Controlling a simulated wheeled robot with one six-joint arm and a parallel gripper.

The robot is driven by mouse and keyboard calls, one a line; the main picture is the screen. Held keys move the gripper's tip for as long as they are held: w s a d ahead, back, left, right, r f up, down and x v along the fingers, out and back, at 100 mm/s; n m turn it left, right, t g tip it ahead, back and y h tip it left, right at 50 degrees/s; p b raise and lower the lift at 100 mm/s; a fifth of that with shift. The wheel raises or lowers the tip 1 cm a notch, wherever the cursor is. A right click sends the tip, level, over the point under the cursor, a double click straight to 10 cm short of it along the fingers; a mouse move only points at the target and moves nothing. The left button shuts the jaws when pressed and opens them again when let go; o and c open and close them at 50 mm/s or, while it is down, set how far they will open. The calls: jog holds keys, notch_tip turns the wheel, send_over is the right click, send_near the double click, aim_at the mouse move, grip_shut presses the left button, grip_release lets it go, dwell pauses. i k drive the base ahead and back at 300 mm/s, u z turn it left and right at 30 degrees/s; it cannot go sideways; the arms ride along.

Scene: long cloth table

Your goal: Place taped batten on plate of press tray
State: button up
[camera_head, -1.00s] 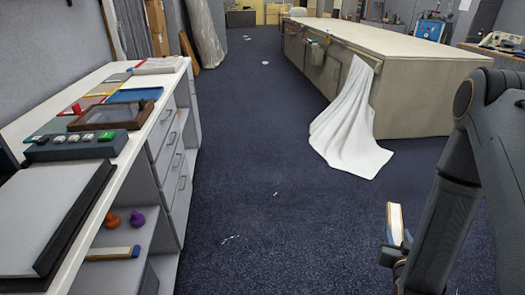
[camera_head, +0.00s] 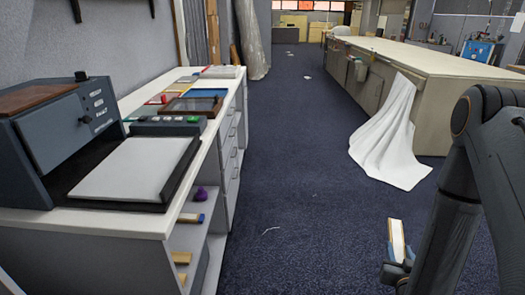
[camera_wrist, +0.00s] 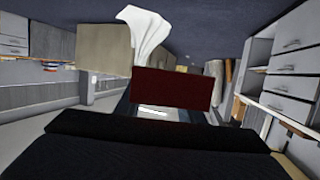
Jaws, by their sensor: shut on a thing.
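My gripper (camera_head: 397,270) is at the lower right of the head view, shut on a batten (camera_head: 397,238) with a pale face, a tan edge and blue near the jaws. The batten stands nearly upright above the floor. In the wrist view a dark red rectangular face (camera_wrist: 172,88) fills the middle; I cannot tell which part of the held thing it is. The press (camera_head: 70,130) stands on the white counter at left. Its dark tray (camera_head: 172,182) sticks out with a pale, empty plate (camera_head: 135,167). My gripper is well to the right of the tray, apart from it.
The counter's shelves hold a purple knob (camera_head: 200,193) and other battens (camera_head: 191,218). A button box (camera_head: 167,125) and frames lie behind the tray. A long table (camera_head: 440,90) with a draped white cloth (camera_head: 390,140) stands at right.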

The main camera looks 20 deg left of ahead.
aim_at(140, 162)
jog(key=u, duration=1.55)
